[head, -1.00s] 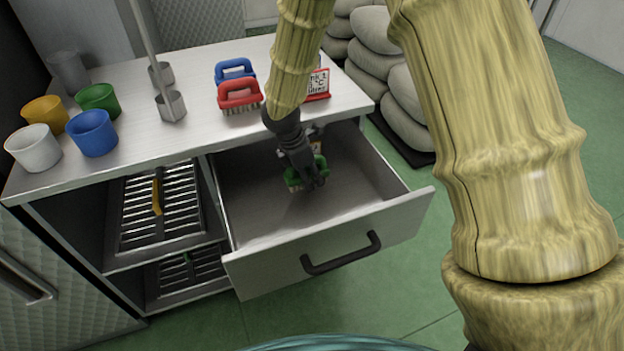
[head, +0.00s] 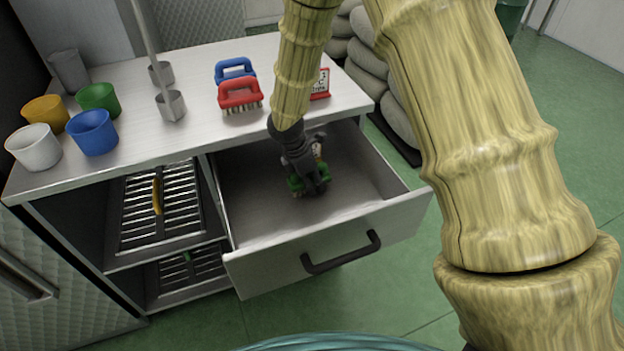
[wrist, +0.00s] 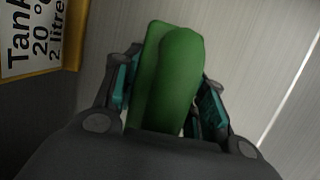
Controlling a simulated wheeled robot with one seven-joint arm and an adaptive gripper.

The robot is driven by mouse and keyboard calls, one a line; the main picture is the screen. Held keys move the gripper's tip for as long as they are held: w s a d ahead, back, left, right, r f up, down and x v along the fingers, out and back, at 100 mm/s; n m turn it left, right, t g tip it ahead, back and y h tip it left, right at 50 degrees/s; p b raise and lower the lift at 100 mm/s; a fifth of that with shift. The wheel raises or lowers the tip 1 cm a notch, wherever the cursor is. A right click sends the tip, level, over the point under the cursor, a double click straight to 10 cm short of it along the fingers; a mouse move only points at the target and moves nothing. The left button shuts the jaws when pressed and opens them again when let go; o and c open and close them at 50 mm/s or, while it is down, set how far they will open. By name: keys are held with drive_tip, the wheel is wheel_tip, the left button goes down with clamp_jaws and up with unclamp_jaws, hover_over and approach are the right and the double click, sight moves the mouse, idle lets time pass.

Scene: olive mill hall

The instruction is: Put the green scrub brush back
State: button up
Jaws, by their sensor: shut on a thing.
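The green scrub brush (head: 295,184) is inside the open drawer (head: 262,215), mostly hidden by my gripper in the head view. In the wrist view the brush's green handle (wrist: 178,75) sits between the two fingers. My gripper (head: 311,188) points down into the drawer and is shut on the brush; its fingers also show in the wrist view (wrist: 165,95). Whether the brush touches the drawer floor I cannot tell. A blue brush (head: 235,67) and a red brush (head: 239,94) stand one in front of the other on the counter (head: 190,140).
A framed card with print (wrist: 35,35) is beside the brush in the drawer. A red-framed sign (head: 320,84) stands on the counter. Several cups and metal ladles occupy the counter's left. The drawer's front wall and handle (head: 341,252) jut out. Stacked sacks (head: 372,62) stand behind right.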

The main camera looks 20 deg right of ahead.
drive_tip(key=shift+f, duration=0.4)
drive_tip(key=o, duration=1.4)
drive_tip(key=shift+c, duration=0.2)
drive_tip(key=shift+r, duration=0.1)
drive_tip(key=v, duration=1.3)
drive_tip(key=shift+d+r, duration=0.1)
drive_tip(key=shift+d, duration=0.1)
